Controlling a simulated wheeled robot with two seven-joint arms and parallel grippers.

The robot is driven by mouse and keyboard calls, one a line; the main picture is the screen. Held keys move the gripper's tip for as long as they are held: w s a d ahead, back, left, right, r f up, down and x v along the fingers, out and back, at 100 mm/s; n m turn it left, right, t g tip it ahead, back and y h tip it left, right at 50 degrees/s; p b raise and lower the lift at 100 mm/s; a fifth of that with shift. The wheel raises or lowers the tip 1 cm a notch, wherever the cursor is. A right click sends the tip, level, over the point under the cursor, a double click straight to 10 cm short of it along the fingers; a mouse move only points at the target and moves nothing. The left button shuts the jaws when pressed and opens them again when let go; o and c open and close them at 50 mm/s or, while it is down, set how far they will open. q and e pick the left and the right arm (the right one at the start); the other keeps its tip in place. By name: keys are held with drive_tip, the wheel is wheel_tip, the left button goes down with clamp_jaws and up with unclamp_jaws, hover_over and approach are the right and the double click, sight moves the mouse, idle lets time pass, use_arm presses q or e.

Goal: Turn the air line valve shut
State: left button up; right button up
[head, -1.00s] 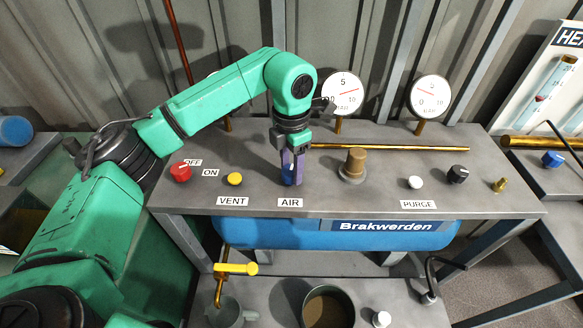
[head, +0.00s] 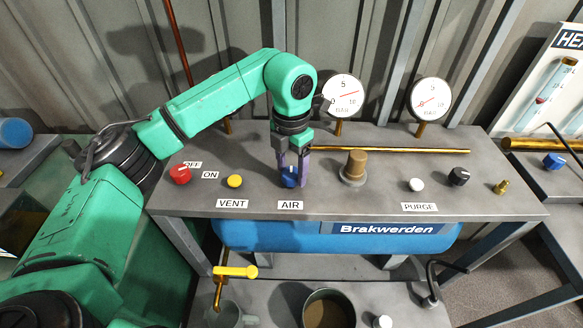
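A blue knob (head: 290,178) stands on the grey bench panel just behind the AIR label (head: 290,205). My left gripper (head: 292,176) points down over it, with one purple finger on each side. The fingers look closed on the knob, though the contact is partly hidden. My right gripper is not in view.
A red button (head: 180,174) and a yellow button (head: 235,181) sit left of the knob. A brown knob (head: 355,165), a white button (head: 416,184) and a black knob (head: 458,176) are to its right. A brass pipe (head: 400,149) and two gauges (head: 343,94) (head: 430,99) are behind.

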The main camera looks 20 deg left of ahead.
sight(291, 172)
use_arm(q)
drive_tip(key=shift+o, duration=0.2)
wheel_tip(291, 172, up, 12)
drive_tip(key=shift+b, duration=0.3)
idle(0.4)
